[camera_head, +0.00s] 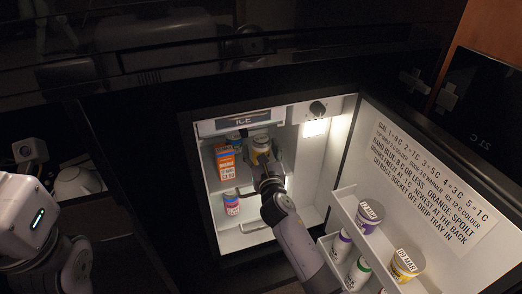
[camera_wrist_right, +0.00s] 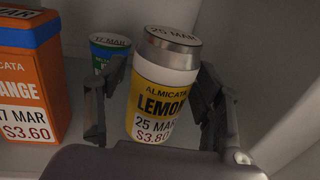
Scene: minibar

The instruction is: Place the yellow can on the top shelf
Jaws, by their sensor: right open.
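The yellow can (camera_head: 262,147), labelled LEMON with a 25 MAR lid, is inside the lit fridge at top-shelf level, right of an orange carton (camera_head: 225,161). In the right wrist view the can (camera_wrist_right: 160,100) is upright with a slight lean, and its base is partly hidden, so I cannot tell its contact with the shelf. My right gripper (camera_head: 265,166) reaches into the fridge. In the wrist view its open fingers (camera_wrist_right: 162,82) stand on either side of the can. My left gripper does not show.
A blue-green can (camera_wrist_right: 108,46) stands behind, between the carton (camera_wrist_right: 28,80) and the yellow can. A red and blue can (camera_head: 231,204) stands lower down. The open door (camera_head: 425,170) at right carries racks with several cups and bottles. The fridge wall is close on the right.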

